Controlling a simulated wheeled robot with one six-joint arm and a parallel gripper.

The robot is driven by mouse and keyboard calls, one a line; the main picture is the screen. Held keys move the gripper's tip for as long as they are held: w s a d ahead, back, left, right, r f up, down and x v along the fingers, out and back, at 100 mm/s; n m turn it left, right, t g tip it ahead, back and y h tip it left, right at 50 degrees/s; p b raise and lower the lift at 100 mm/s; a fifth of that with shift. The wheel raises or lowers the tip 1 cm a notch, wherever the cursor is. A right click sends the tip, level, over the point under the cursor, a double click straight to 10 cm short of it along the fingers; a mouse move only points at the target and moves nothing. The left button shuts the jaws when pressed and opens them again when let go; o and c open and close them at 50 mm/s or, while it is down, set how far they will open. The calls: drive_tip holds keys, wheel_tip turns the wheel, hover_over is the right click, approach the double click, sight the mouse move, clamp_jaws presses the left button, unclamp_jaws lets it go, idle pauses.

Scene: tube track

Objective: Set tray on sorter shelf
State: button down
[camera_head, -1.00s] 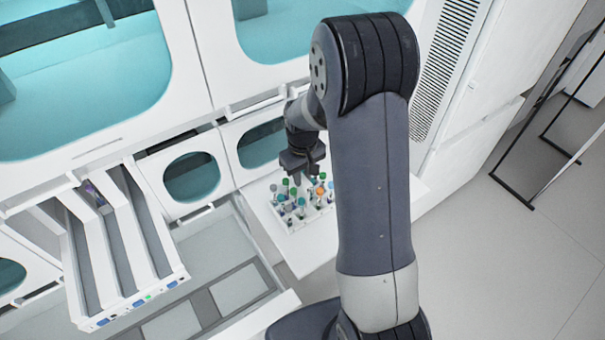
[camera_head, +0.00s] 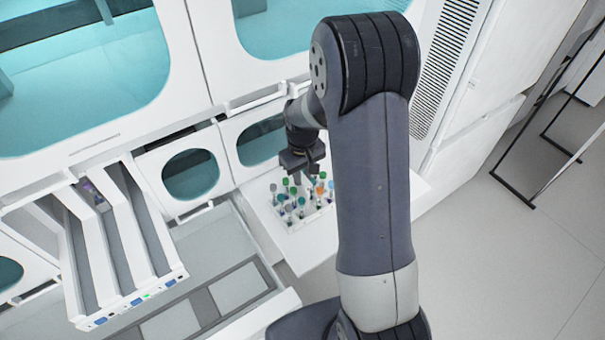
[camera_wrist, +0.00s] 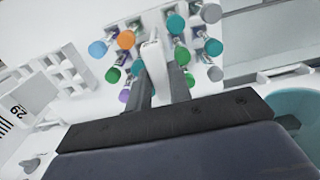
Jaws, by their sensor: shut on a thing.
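A white tray (camera_head: 312,218) holds several tubes with green, teal, orange and purple caps. In the head view it is over a flat white shelf surface (camera_head: 302,256), below the small windows. I cannot tell whether it rests on the shelf or hangs just above it. My gripper (camera_head: 307,177) points down at the tray from behind my arm. In the wrist view my gripper (camera_wrist: 163,85) is shut on the tray's pale upright handle (camera_wrist: 153,50), with capped tubes on both sides. My arm may hide the tray's right end.
An open drawer-like bay (camera_head: 215,255) lies between the rack and the shelf. Windowed white cabinets (camera_head: 130,140) stand behind. Open floor (camera_head: 510,270) lies to the right.

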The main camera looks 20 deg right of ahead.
drive_tip(key=shift+f, duration=0.1)
idle(0.3)
drive_tip(key=shift+f+b, duration=0.25)
drive_tip(key=shift+b, duration=0.1)
drive_tip(key=c, duration=1.2)
unclamp_jaws()
wheel_tip(320, 180, up, 11)
drive_tip(key=b, duration=0.1)
drive_tip(key=shift+f, duration=0.2)
